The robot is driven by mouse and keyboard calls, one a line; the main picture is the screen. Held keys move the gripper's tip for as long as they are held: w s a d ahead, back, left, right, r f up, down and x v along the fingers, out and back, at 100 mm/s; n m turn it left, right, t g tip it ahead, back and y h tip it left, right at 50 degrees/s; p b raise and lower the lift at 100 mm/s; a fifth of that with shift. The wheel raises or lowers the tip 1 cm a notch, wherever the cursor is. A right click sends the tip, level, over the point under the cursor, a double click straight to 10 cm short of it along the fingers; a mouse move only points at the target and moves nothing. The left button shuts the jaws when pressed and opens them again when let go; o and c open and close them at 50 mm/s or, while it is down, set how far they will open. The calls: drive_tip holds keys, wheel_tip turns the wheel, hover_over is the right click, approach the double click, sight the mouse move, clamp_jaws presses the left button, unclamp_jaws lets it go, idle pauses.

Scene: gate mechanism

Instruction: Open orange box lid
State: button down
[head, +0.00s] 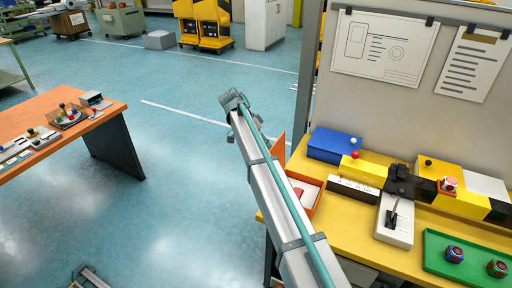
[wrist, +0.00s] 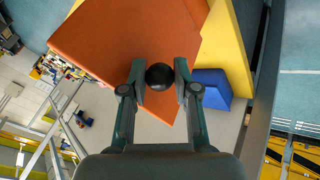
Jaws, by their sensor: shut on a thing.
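In the wrist view, my gripper (wrist: 160,80) has its two fingers closed on either side of a round black knob (wrist: 159,76). The knob is at the orange lid (wrist: 110,42), which fills the upper middle of that view. In the head view, the orange box (head: 315,206) stands at the left end of the yellow table. Its lid (head: 279,149) is raised and tilted up at the left side, partly behind my arm. A pale inside with a red item (head: 298,191) shows in the box. My gripper is hidden in the head view.
A blue box (head: 334,144) and yellow blocks (head: 363,170) stand right of the orange box. A white lever unit (head: 395,222) and a green tray (head: 470,254) lie farther right. A grey panel (head: 395,95) rises behind the table.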

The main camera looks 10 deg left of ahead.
drive_tip(key=shift+s+d+f, duration=0.15)
drive_tip(key=shift+f, duration=0.35)
drive_tip(key=c, duration=1.1)
unclamp_jaws()
drive_tip(key=shift+c, duration=0.2)
drive_tip(key=shift+o, duration=1.4)
drive_tip(key=shift+w, duration=0.25)
drive_tip(key=shift+r, duration=0.1)
drive_tip(key=shift+r, duration=0.1)
drive_tip(key=shift+s, duration=0.1)
